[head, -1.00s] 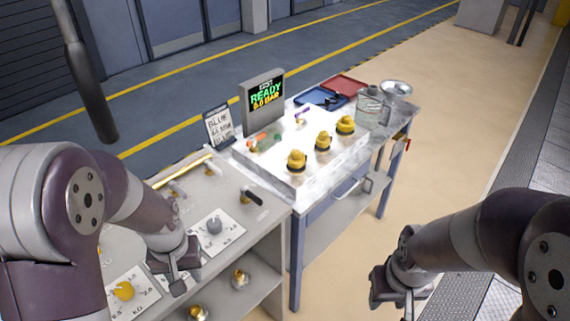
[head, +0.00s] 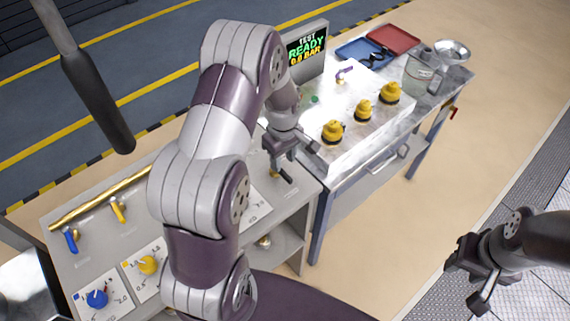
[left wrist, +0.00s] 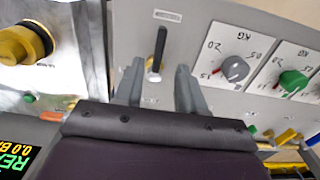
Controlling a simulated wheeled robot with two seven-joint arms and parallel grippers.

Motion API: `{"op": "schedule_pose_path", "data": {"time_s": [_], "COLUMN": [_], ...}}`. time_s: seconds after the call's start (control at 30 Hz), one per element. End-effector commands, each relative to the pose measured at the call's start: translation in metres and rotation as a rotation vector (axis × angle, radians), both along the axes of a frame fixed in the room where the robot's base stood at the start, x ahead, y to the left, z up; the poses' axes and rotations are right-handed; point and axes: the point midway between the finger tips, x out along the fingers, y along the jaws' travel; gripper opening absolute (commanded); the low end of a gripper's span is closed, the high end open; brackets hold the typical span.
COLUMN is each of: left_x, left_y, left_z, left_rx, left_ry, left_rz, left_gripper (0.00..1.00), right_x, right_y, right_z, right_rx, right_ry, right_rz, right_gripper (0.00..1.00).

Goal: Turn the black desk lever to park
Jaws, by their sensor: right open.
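The black lever (head: 285,177) is on the grey desk near its right end, just below my left gripper (head: 289,150). In the left wrist view the black lever (left wrist: 159,45) points up in the picture from a pale pivot. It lies ahead of the gap between the two fingers of my left gripper (left wrist: 158,85), which are apart with nothing between them. I cannot tell the exact height of the fingers above it. My right gripper (head: 476,277) is open and empty over the floor at the right.
A grey dial (left wrist: 235,68) and a green dial (left wrist: 292,81) sit beside the lever. The raised white bench (head: 345,150) with yellow caps (head: 363,110) stands close on the other side. A screen (head: 307,50) reads READY. Yellow and blue handles (head: 70,240) are at the desk's left.

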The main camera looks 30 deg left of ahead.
Motion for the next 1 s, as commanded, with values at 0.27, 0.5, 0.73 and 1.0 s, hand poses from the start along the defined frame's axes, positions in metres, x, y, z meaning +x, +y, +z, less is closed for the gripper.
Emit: {"op": "schedule_pose_path", "data": {"time_s": [0.27,0.5,0.73,1.0], "left_x": [0.000,0.000,0.000,0.000], "left_y": [0.000,0.000,0.000,0.000], "left_z": [-0.046,-0.054,-0.054,-0.053], "left_rx": [0.000,0.001,0.001,0.000], "left_ry": [0.001,-0.001,-0.001,-0.002], "left_rz": [-0.002,-0.002,-0.002,0.000], "left_gripper": [0.39,0.39,0.04,0.00], "right_x": [0.000,0.000,0.000,0.000], "right_y": [0.000,0.000,0.000,0.000], "right_z": [0.013,0.013,0.013,0.013], "right_rx": [0.000,0.000,0.000,0.000], "right_ry": [0.000,0.000,0.000,0.000], "right_rz": [0.000,0.000,0.000,0.000], "right_gripper": [0.43,0.43,0.43,0.43]}}
